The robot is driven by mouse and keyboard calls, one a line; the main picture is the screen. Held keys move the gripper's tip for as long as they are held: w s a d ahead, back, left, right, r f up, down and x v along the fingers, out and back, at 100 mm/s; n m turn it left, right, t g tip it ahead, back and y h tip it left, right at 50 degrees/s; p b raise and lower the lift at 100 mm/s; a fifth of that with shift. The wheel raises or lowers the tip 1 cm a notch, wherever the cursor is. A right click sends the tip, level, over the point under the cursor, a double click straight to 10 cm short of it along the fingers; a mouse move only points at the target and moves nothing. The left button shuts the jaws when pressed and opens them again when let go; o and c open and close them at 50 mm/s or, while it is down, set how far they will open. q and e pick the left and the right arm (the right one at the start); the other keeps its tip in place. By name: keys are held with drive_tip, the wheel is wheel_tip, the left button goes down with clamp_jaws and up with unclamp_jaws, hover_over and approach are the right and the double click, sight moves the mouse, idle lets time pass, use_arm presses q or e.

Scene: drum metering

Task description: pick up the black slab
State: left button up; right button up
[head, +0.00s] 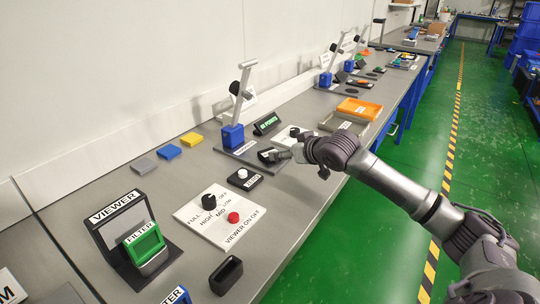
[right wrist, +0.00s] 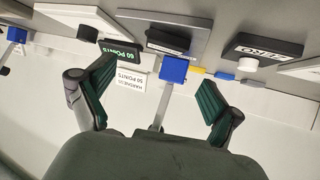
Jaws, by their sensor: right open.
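In the right wrist view, a black slab (right wrist: 168,42) with a white label strip along its edge lies on a grey plate (right wrist: 195,22), beside a blue post block (right wrist: 173,69). In the head view I cannot separate the slab from the dark fingers of my right gripper (head: 272,155), which is over the front part of the same plate. My right gripper also shows in the right wrist view (right wrist: 157,84), open with green finger pads apart. Nothing is between the pads; the slab is beyond the fingertips. My left gripper is not in view.
A ZERO box (head: 243,178) with a white knob stands close by, and a green-lit display (head: 266,123) stands on the other side. The lever post (head: 233,136) rises behind the plate. An orange tray (head: 359,109) is farther along the bench. A control panel (head: 219,215) is nearer.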

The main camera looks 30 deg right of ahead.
drive_tip(key=shift+x, duration=1.05)
drive_tip(key=shift+s+a+f+x, duration=0.1)
drive_tip(key=shift+f+x, duration=0.05)
drive_tip(key=shift+x, duration=0.75)
drive_tip(key=shift+s+a+f+x, duration=0.1)
drive_tip(key=shift+x, duration=0.85)
drive_tip(key=shift+s+a+f+x, duration=0.1)
drive_tip(key=shift+f+x, duration=0.05)
drive_tip(key=shift+x, duration=0.75)
drive_tip(key=shift+r, duration=0.15)
drive_tip(key=c, duration=1.4)
